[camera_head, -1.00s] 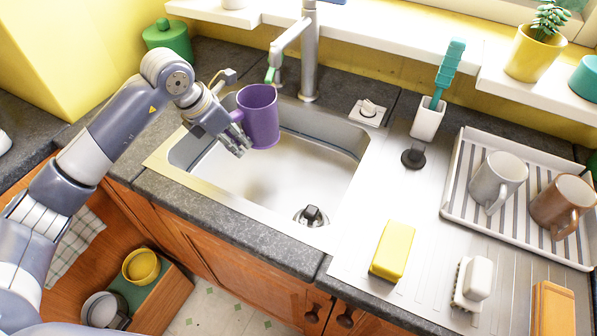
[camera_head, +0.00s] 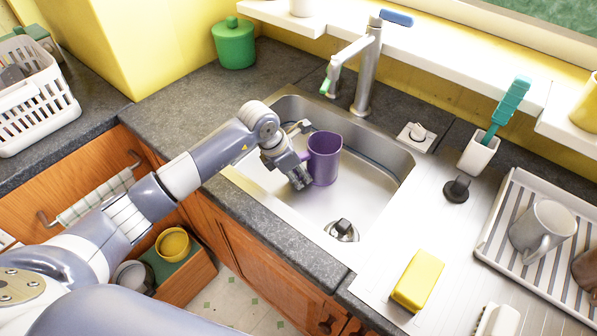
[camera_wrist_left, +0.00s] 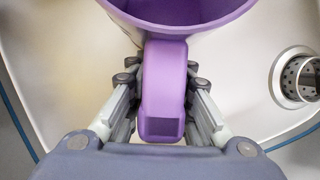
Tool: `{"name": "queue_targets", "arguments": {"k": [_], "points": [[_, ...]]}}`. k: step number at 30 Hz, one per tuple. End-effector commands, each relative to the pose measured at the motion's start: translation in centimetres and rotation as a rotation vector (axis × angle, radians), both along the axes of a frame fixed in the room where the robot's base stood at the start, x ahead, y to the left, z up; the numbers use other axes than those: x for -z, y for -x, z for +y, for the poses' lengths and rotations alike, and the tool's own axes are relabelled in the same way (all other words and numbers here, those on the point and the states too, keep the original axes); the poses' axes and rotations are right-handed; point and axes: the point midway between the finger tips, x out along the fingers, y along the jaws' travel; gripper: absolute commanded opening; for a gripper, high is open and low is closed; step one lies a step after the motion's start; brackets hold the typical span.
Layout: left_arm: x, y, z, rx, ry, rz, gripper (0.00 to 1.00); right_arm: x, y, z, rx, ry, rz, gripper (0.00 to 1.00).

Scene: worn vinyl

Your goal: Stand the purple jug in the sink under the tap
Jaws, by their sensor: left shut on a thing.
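The purple jug (camera_head: 325,160) is upright inside the sink (camera_head: 384,207), in its left part. My left gripper (camera_head: 303,170) is shut on the jug's handle, at the jug's left side. In the left wrist view the jug's handle (camera_wrist_left: 163,88) lies between the two fingers (camera_wrist_left: 163,100), with the jug's open rim above it. I cannot tell whether the jug's base touches the sink floor. The tap (camera_head: 368,68) stands behind the sink, its spout reaching toward the left over the back rim. My right gripper is not in view.
The drain fitting (camera_head: 342,230) is at the sink's front. A yellow sponge (camera_head: 417,280) and a black plug (camera_head: 457,188) lie on the drainer at the right. A brush holder (camera_head: 478,155) and a rack with mugs (camera_head: 510,215) stand beyond. A green canister (camera_head: 234,43) is behind left.

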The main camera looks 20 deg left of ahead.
Motion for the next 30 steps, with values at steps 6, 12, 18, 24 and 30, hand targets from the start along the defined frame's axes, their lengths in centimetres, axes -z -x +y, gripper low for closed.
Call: {"name": "queue_targets", "arguments": {"k": [6,12,18,24,30], "points": [[-0.1,-0.1,0.0,0.000,0.001,-0.004,0.00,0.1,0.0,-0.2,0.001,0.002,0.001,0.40],[0.2,-0.1,0.0,0.000,0.001,-0.002,0.38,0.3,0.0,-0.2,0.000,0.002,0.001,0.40],[0.2,-0.1,0.0,0.000,0.001,-0.002,0.40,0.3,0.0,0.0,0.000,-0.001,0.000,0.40],[-0.1,-0.1,0.0,0.000,0.001,-0.002,0.40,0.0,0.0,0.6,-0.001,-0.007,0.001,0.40],[-2.6,0.5,0.8,0.001,-0.001,-0.008,0.40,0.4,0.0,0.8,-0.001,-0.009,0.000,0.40]]}}
